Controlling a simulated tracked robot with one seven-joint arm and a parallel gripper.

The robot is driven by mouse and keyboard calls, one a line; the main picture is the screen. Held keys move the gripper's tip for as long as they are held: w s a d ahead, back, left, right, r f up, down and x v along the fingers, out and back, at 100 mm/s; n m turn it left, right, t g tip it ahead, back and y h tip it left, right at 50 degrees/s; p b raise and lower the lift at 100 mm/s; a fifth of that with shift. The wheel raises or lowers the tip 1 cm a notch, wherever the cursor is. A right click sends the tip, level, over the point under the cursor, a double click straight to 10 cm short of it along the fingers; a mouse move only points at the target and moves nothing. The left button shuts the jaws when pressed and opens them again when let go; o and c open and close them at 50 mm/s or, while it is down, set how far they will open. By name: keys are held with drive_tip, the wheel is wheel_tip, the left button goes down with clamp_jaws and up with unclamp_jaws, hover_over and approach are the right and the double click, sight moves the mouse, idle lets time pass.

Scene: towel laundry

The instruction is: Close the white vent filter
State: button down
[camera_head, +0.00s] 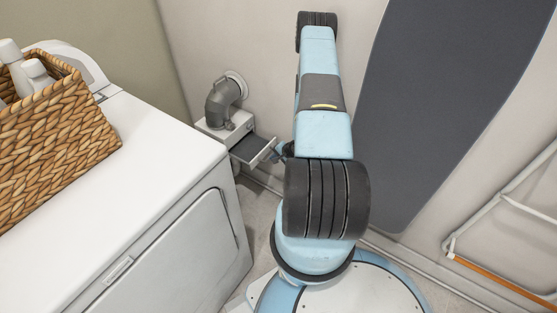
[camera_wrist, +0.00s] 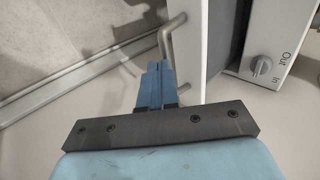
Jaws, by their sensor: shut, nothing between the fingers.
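The white vent filter box (camera_head: 238,128) sits by the wall under a grey pipe, behind the dryer. Its filter drawer (camera_head: 252,150) is pulled out, showing a dark grey screen inside. In the wrist view the drawer's white front panel (camera_wrist: 188,50) carries a bar handle (camera_wrist: 164,36). The box also shows there, with a knob (camera_wrist: 265,70) and the words "Out" and "In". My gripper (camera_wrist: 155,68) is shut and empty, its blue fingertips close to the handle side of the panel. I cannot tell if they touch it. In the head view my gripper (camera_head: 281,150) is partly hidden by my arm.
A white dryer (camera_head: 140,170) stands to the left, with a wicker basket (camera_head: 60,130) of bottles on top. A dark ironing board (camera_head: 440,100) leans on the wall at right, near a white rack (camera_head: 500,200). Some floor shows between the dryer and my base.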

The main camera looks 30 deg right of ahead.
sight(248, 147)
drive_tip(key=w+a, duration=0.1)
drive_tip(key=w, duration=0.3)
drive_tip(key=w+a, duration=0.2)
drive_tip(key=w, duration=0.2)
drive_tip(key=w+a, duration=0.2)
drive_tip(key=w, duration=0.2)
drive_tip(key=shift+w+a+r, duration=0.1)
drive_tip(key=shift+w+a, duration=0.05)
drive_tip(key=shift+w, duration=0.1)
